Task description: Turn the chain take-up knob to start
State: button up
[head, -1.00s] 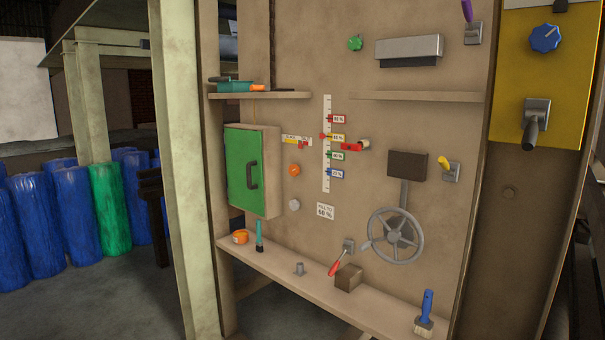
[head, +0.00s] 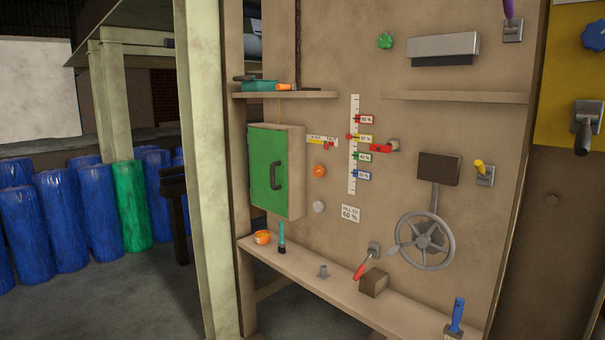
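No knob carries a readable name, so I cannot tell which is the chain take-up knob. A green lobed knob (head: 385,41) is high on the tan board. An orange round knob (head: 319,171) and a pale grey knob (head: 318,207) sit right of the green door. A blue lobed knob (head: 594,35) on the yellow panel is cut by the right edge. My gripper is not in view.
The green-door box (head: 270,170) protrudes at left. A handwheel (head: 424,241), a red-handled lever (head: 367,262) and a yellow-handled lever (head: 484,172) stick out. The lower shelf (head: 340,294) holds a brown block (head: 373,283) and a brush (head: 454,318). Blue rolls (head: 50,220) stand far left.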

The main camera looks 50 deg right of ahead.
aim_at(319, 171)
jog(key=i, duration=0.9)
jog(key=z, duration=0.05)
